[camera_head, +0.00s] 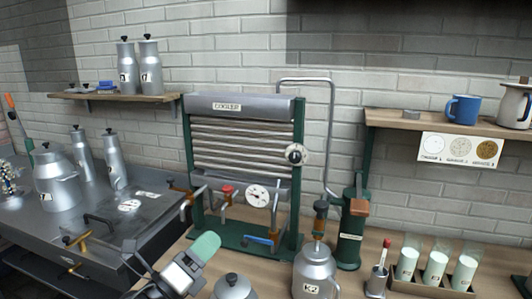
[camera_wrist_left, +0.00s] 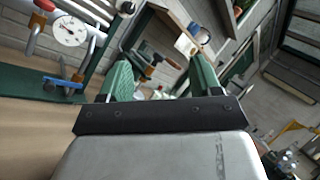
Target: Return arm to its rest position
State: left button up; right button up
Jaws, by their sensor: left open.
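My left gripper (camera_head: 204,246) comes in from the bottom left of the head view, over the front of the wooden bench and in front of the cooler. One green finger pad shows clearly there. In the left wrist view both green fingers of the gripper (camera_wrist_left: 160,68) stand apart, with nothing held between them. My right gripper is in neither view.
The cooler (camera_head: 240,106) stands behind the gripper, with a dial (camera_head: 257,196) and valves low down. A K2 can (camera_head: 315,272) and a grey lid (camera_head: 233,286) are right of the gripper. A rack of milk glasses (camera_head: 462,275) sits farther right. Metal cans (camera_head: 57,182) stand left.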

pick_arm(q)
jog(key=s+a+f+n+g+y, duration=0.1)
jog(key=s+a+f+n+y, duration=0.4)
jog(key=f+n+y, duration=0.6)
jog(key=s+a+f+n+g+y, duration=0.1)
jog(key=s+a+f+n+y, duration=0.4)
jog(key=n, duration=1.1)
jog(key=s+d+f+n+g+h, duration=0.1)
jog(key=s+f+n+g, duration=0.2)
jog(key=s+f+g, duration=0.45)
jog(key=s+f+n+g, duration=0.3)
jog(key=s+f+g, duration=0.1)
jog(key=s, duration=0.7)
notch_tip(320, 180, down, 26)
jog(key=s+g, duration=0.1)
jog(key=s, duration=0.1)
jog(key=s+a+f+g, duration=0.1)
jog(key=s+a+f, duration=0.1)
jog(key=s+f, duration=1.3)
jog(key=shift+s+a+f, duration=0.35)
jog(key=shift+a+f, duration=0.05)
jog(key=shift+f, duration=0.1)
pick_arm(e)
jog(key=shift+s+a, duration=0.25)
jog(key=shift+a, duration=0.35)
